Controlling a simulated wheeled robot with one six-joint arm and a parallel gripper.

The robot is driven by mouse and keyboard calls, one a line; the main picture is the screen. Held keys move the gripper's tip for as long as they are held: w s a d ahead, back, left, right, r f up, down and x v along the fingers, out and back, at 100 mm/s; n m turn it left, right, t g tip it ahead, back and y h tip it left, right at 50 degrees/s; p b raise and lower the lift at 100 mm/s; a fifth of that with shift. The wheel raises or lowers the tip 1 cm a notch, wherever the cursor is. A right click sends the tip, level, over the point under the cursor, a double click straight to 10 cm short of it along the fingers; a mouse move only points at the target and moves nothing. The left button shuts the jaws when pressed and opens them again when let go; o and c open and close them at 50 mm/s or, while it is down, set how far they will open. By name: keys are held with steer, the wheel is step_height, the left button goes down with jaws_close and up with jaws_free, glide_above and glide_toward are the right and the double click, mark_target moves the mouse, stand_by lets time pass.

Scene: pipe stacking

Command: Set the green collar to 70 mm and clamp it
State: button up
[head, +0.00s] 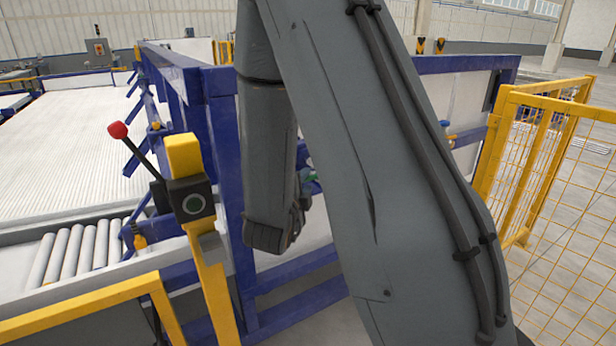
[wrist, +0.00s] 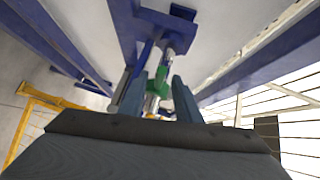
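The green collar (wrist: 157,85) sits around a pale upright rod (wrist: 168,55) in the wrist view. In the head view only a small green patch (head: 309,176), likely the collar, shows behind my arm. My gripper (wrist: 160,80) has its two blue-grey fingers apart, one on each side of the collar and rod. I cannot tell whether either finger touches the collar. Any scale marks and the clamp are too small or hidden to read. In the head view my arm hides my gripper's fingers.
A blue frame (head: 217,160) stands close on the left of my arm. A yellow mesh fence (head: 560,190) bounds the right. Rollers (head: 75,250) lie at lower left.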

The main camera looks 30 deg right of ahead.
mark_target(307, 181)
steer(key=shift+p+x, duration=0.35)
steer(key=shift+x, duration=1.25)
jaws_close()
